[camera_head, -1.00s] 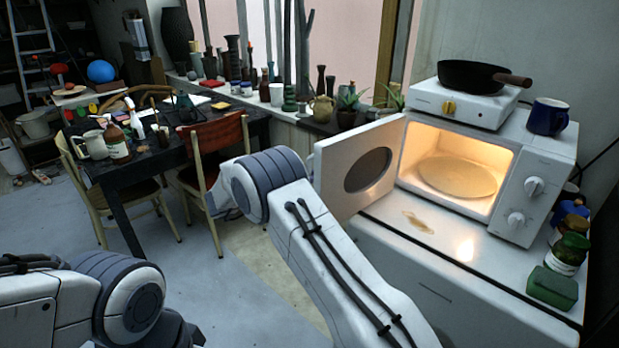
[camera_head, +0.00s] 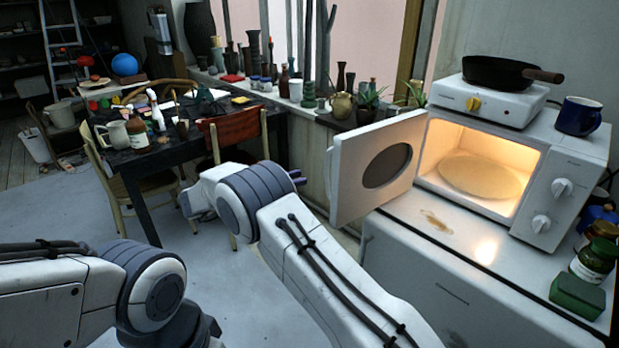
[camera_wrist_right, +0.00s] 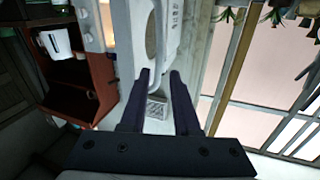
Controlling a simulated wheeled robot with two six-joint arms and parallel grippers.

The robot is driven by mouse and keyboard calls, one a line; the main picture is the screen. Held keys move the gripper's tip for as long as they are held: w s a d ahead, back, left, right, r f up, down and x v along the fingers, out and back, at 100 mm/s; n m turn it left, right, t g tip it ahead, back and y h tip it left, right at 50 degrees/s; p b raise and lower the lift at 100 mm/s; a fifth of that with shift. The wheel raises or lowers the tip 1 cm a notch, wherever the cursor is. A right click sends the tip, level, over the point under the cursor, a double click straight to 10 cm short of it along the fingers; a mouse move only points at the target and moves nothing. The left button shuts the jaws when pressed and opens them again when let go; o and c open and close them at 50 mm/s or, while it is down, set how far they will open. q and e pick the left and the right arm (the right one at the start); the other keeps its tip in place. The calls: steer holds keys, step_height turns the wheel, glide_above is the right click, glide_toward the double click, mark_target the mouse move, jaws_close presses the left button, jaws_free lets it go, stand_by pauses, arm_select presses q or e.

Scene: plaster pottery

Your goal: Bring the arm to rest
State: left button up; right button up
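My right arm (camera_head: 340,285) reaches in from the bottom middle in the head view, with its elbow bent. The dark fingertips of my right gripper (camera_head: 297,178) just show behind the elbow, left of the open microwave door (camera_head: 348,175). In the right wrist view the two fingers of my right gripper (camera_wrist_right: 160,75) stand apart with nothing held between them. A white panel with a handle (camera_wrist_right: 157,45) lies beyond the fingertips; I cannot tell if they touch. My left arm (camera_head: 120,285) is folded at the lower left; its gripper is out of view.
The lit microwave (camera_head: 480,175) holds a round plate (camera_head: 480,176) and stands on a white cabinet (camera_head: 430,265). A pan (camera_head: 495,72) sits on a hotplate above. A cluttered dark table (camera_head: 165,155) with chairs stands left. Floor shows between the table and my arms.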

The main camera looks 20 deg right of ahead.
steer(key=shift+s+a, duration=0.1)
steer(key=shift+a, duration=0.4)
